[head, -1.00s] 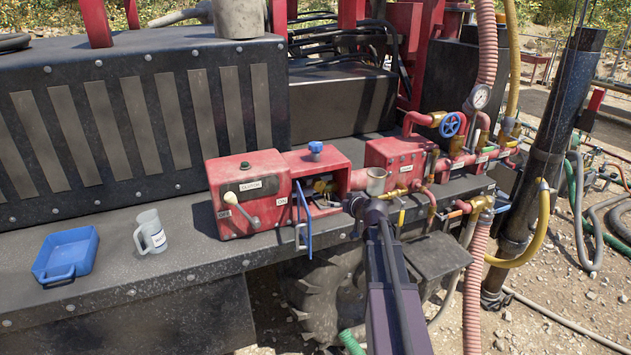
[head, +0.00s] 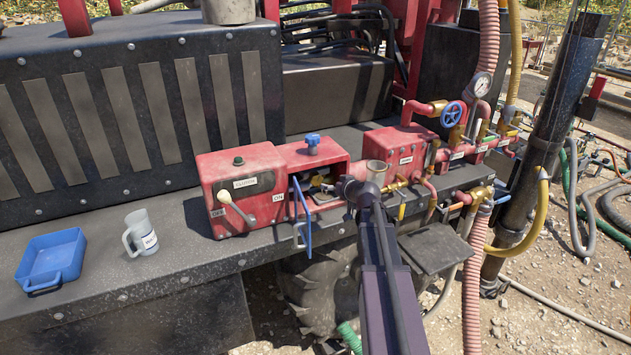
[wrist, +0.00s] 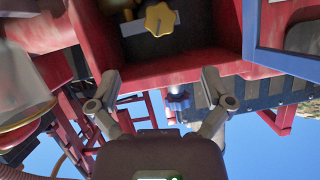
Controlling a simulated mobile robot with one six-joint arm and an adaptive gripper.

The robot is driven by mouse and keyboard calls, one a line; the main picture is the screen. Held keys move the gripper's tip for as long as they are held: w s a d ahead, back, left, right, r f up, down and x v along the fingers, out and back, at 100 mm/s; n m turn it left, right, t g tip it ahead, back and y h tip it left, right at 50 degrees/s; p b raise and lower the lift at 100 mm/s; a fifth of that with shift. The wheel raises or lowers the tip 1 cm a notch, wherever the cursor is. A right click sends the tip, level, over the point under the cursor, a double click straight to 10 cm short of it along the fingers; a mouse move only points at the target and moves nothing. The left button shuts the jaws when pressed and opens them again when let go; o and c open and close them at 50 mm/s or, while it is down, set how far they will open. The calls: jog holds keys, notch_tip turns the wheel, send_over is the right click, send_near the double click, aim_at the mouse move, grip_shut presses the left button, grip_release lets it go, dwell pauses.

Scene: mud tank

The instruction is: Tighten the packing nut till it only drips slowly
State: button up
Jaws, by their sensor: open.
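A brass star-shaped nut (wrist: 160,18) shows at the top of the wrist view, inside the opening of the red pump housing (wrist: 190,68). I take it for the packing nut. No drip is visible.
A blue tray (head: 42,285) and a clear jug (head: 141,232) stand on the deck at left. Pipes and hoses crowd the right.

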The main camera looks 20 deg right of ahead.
aim_at(317, 180)
jog(key=b+x, duration=0.5)
jog(key=x, duration=0.8)
jog(key=shift+w+f, duration=0.15)
jog(key=shift+w, duration=0.15)
jog(key=c, duration=1.1)
